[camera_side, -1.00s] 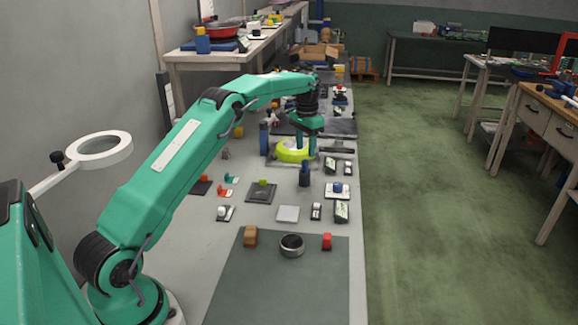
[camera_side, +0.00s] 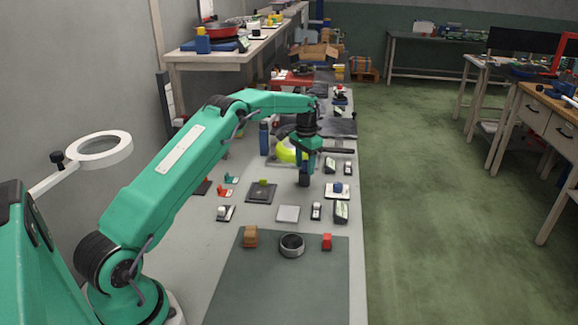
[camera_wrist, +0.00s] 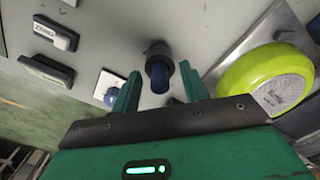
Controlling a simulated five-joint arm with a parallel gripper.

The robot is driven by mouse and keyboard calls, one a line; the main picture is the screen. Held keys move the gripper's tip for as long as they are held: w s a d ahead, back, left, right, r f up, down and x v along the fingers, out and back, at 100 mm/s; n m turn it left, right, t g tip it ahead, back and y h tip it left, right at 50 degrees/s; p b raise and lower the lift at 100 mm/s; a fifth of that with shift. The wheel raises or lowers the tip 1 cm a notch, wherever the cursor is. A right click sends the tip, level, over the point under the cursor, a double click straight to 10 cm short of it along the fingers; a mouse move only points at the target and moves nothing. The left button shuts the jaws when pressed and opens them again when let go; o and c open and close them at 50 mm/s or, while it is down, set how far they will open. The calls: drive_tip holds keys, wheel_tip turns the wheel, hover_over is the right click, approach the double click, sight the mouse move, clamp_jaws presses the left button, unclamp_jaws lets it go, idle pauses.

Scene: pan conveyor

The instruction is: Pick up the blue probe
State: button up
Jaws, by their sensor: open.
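The blue probe (camera_wrist: 160,76) stands in a dark round holder (camera_wrist: 157,50) in the wrist view. In the side view the dark holder (camera_side: 304,181) shows just below my gripper (camera_side: 305,168), and the probe is mostly hidden by the fingers. My gripper (camera_wrist: 160,72) is open in the wrist view, with one green finger on each side of the probe. A gap shows between each finger and the probe. I cannot tell exactly how far down the fingers reach along it.
A yellow-green round object (camera_wrist: 262,80) lies close on the wrist view's right. A white plate with a blue knob (camera_side: 337,190) sits right of the holder. Several small devices lie nearby. A grey mat (camera_side: 275,285) carries a ring and two blocks.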

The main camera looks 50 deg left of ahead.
drive_tip(key=shift+f, duration=0.1)
idle(0.4)
clamp_jaws()
drive_tip(key=shift+r, duration=5.05)
drive_tip(key=shift+s+a, duration=0.1)
drive_tip(key=s+a+f, duration=0.2)
drive_tip(key=s+a, duration=0.1)
drive_tip(key=s, duration=1.2)
drive_tip(key=shift+f, duration=0.2)
